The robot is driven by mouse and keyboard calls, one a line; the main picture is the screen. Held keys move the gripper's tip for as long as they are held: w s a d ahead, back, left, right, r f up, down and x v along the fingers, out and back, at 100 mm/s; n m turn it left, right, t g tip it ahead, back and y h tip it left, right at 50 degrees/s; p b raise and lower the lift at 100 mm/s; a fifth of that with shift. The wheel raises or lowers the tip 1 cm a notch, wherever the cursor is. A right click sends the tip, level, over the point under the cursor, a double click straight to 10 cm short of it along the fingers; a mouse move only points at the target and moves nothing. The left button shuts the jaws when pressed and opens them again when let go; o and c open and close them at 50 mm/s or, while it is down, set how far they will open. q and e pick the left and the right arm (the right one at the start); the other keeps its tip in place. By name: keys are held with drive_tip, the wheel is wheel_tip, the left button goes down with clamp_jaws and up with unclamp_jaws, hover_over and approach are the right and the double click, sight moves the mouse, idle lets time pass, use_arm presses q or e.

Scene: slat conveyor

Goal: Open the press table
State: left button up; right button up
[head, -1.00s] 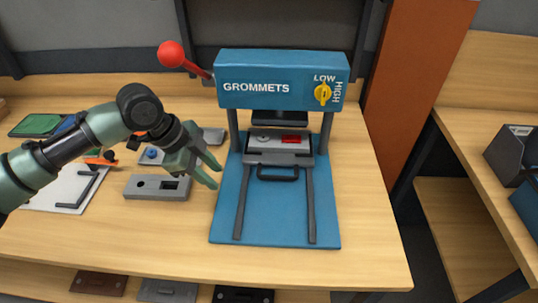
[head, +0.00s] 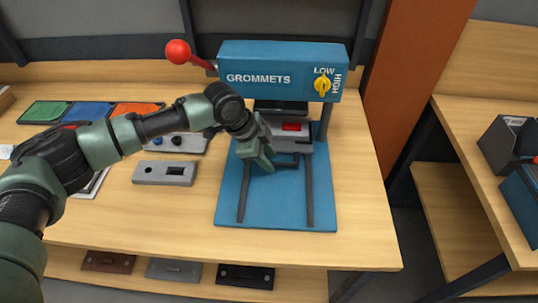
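The blue grommet press (head: 280,72) stands on the wooden bench, with white lettering on its head. Its sliding table (head: 306,147) carries a red piece (head: 292,127) and sits at the back of two dark rails, under the press head. A dark handle (head: 287,166) is at the table's front. My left gripper (head: 263,160) is at the left end of this handle, pointing down and toward the front, and hides part of the table. Whether its fingers touch the handle or are closed is unclear. My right gripper cannot be made out.
A red-knobbed lever (head: 178,52) sticks out left of the press, and a yellow dial (head: 322,84) is set to its right. A grey block (head: 165,173) and coloured trays (head: 89,112) lie to the left. Bins (head: 503,143) stand on the right bench. The front bench is clear.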

use_arm(q)
drive_tip(key=shift+d+f, duration=0.15)
drive_tip(key=shift+f, duration=0.1)
clamp_jaws()
drive_tip(key=shift+w, duration=0.1)
idle(1.2)
